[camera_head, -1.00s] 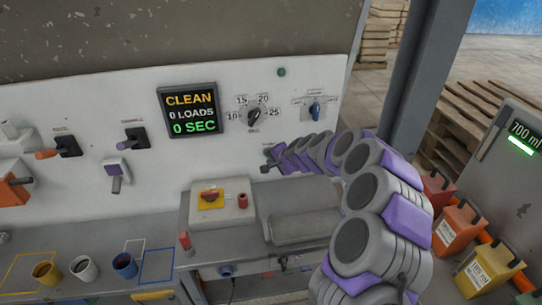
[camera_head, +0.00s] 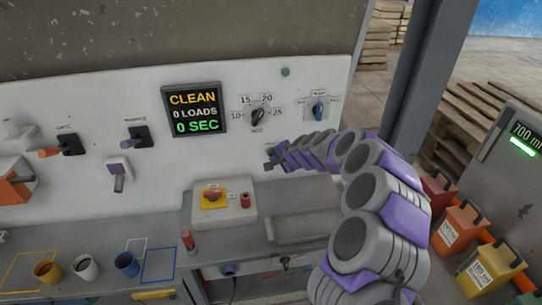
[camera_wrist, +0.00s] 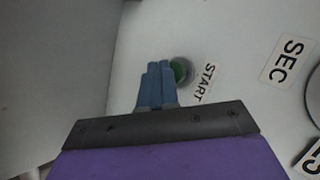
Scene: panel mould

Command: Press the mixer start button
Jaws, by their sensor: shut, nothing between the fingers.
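The green start button (camera_wrist: 181,70) is on the white panel beside a "START" label (camera_wrist: 208,82) in the wrist view. My gripper (camera_wrist: 160,66) is shut and empty, with its blue fingertips just left of the button and overlapping its left edge. I cannot tell whether they touch it. In the head view my gripper (camera_head: 270,160) is at the white panel, below the numbered dial (camera_head: 258,115). The start button is not distinguishable there, probably hidden behind my gripper.
A display (camera_head: 194,109) reads CLEAN, 0 LOADS, 0 SEC. A blue knob (camera_head: 318,109) is right of the dial. A control box (camera_head: 217,204) with a yellow-and-red switch stands on the bench below. Cups and coloured canisters are off to the sides.

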